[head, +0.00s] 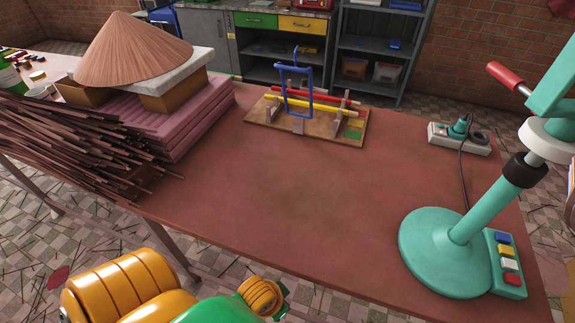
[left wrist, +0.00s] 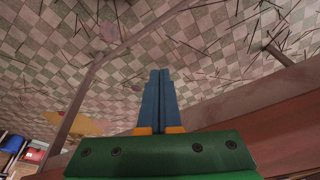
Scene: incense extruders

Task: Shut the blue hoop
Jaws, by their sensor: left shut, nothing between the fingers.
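The blue hoop (head: 282,92) stands upright on a wooden board (head: 262,122) toward the back of the table. It is a rectangular blue frame around the area of a red bar (head: 318,95) and a yellow bar (head: 325,107), which rest on wooden supports. A small blue tip rises above the hoop. My left gripper (left wrist: 160,98) shows in the left wrist view, with its blue fingers together and empty. It is over the floor beside the table edge, far from the hoop. My left arm shows at the bottom of the head view. My right gripper is not in view.
The table (head: 300,205) is clear in the middle. A conical straw hat (head: 135,48) and bundled incense sticks (head: 75,145) crowd the left. A teal stand (head: 440,250) with a button box (head: 505,262) is at the right. A power strip (head: 458,140) lies behind it.

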